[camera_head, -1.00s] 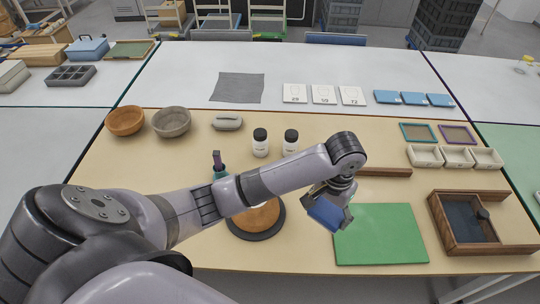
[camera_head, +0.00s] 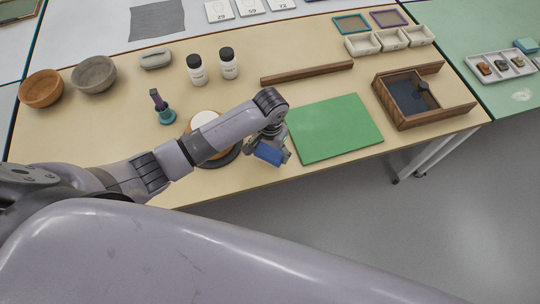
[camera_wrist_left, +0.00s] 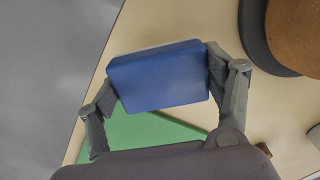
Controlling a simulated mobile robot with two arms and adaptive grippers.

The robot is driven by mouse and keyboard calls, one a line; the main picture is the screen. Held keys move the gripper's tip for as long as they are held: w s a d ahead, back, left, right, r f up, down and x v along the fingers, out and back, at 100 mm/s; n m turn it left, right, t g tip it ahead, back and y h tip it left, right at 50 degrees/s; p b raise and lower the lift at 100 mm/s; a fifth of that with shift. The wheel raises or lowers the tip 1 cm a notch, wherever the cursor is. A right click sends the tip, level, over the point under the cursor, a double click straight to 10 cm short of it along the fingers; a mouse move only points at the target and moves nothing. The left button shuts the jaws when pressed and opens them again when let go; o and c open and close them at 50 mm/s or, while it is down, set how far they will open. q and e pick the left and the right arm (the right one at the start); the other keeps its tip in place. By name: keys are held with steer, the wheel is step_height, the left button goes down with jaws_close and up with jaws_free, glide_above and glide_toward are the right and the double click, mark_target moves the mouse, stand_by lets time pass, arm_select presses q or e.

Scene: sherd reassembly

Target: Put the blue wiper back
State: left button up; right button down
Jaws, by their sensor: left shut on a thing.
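The blue wiper (camera_head: 269,154) is a small blue block. My left gripper (camera_head: 268,143) is shut on it and holds it near the front edge of the table, just left of the green mat (camera_head: 334,127). In the left wrist view the blue wiper (camera_wrist_left: 160,78) sits between the two fingers of the left gripper (camera_wrist_left: 163,82), with part of the green mat (camera_wrist_left: 150,130) behind it. Whether it touches the table cannot be told. My right gripper is not in view.
A round dark base (camera_head: 232,155) with an orange-brown disc lies behind my left arm.

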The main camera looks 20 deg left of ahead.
mark_target(270, 157)
arm_select(q)
steer(key=shift+f, duration=2.25)
steer(key=o, duration=1)
steer(key=shift+o, duration=0.2)
steer(key=shift+r, duration=0.15)
step_height(270, 157, up, 12)
steer(key=shift+r, duration=0.1)
